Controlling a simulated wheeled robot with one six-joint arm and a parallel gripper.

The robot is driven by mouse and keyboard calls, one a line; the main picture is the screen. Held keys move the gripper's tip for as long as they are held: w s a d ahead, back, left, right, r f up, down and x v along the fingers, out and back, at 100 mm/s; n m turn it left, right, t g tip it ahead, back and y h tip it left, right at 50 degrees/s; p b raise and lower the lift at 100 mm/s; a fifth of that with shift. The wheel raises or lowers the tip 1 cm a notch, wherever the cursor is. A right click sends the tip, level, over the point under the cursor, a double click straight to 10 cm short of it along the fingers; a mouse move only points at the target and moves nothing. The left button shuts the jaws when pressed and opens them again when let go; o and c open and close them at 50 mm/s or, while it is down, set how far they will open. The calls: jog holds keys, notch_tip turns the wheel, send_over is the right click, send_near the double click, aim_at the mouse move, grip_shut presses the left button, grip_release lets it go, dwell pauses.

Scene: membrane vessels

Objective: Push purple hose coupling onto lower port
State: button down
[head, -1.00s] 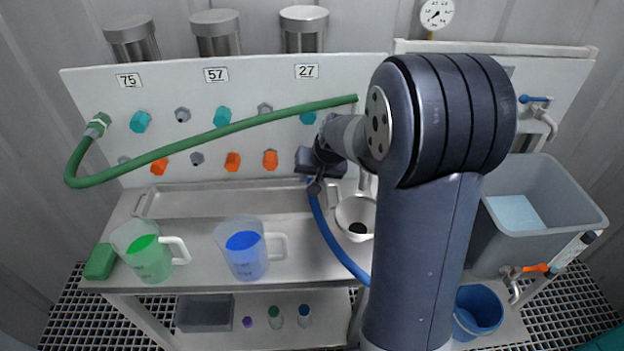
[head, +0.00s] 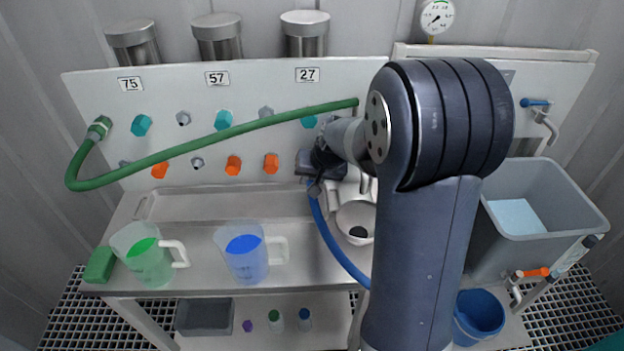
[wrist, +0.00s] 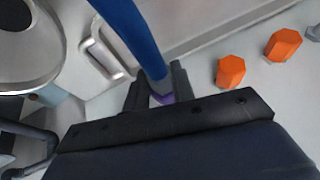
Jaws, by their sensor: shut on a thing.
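My gripper (wrist: 160,88) is shut on the purple hose coupling (wrist: 163,98), and only a small patch of purple shows between the fingers in the wrist view. The blue hose (wrist: 138,38) runs away from the coupling. In the head view my gripper (head: 316,184) is at the panel's lower right part, and the blue hose (head: 334,246) hangs down from it. Orange lower caps (head: 271,163) sit left of the gripper; they also show in the wrist view (wrist: 230,71). The port at the gripper is hidden behind it, so I cannot tell whether the coupling touches it.
A green hose (head: 215,134) crosses the panel (head: 270,90) above my gripper. A white funnel-like cup (head: 352,216) stands just below it. Jugs with green (head: 146,256) and blue liquid (head: 243,252) stand on the bench at left. A grey sink (head: 570,215) is at right.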

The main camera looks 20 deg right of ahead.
jog(key=shift+w+d, duration=0.2)
jog(key=shift+w, duration=0.75)
jog(key=c, duration=1.1)
grip_release()
jog(key=p+v, duration=0.1)
jog(key=v, duration=0.9)
jog(key=shift+s+r, duration=0.15)
jog(key=shift+r, duration=0.25)
jog(key=x, duration=1.1)
jog(key=shift+s+b, duration=0.1)
jog(key=shift+b, duration=0.3)
jog(key=shift+s+r, duration=0.1)
jog(key=shift+s, duration=0.2)
